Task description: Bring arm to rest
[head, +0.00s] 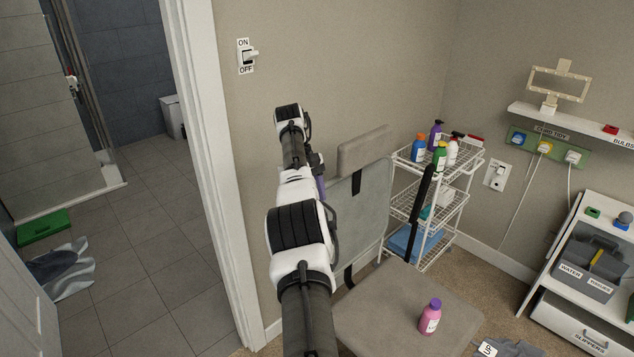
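My arm (300,235) rises from the bottom edge and reaches up and forward, in front of the wall and the left side of a grey padded chair (362,212). Its upper part bends at a dark-capped joint (288,113). Small dark and white parts show just right of the arm beside the chair back, with a purple sliver (320,187) below them. My gripper's fingers cannot be made out behind the arm, so whether they hold anything is unclear.
A pink bottle with a purple cap (430,317) stands on the chair seat (385,318). A white wire cart (428,205) with several bottles stands behind. A white shelf unit (562,262) is at right. A doorway (110,180) opens left, with a cloth (68,272) on its tiles.

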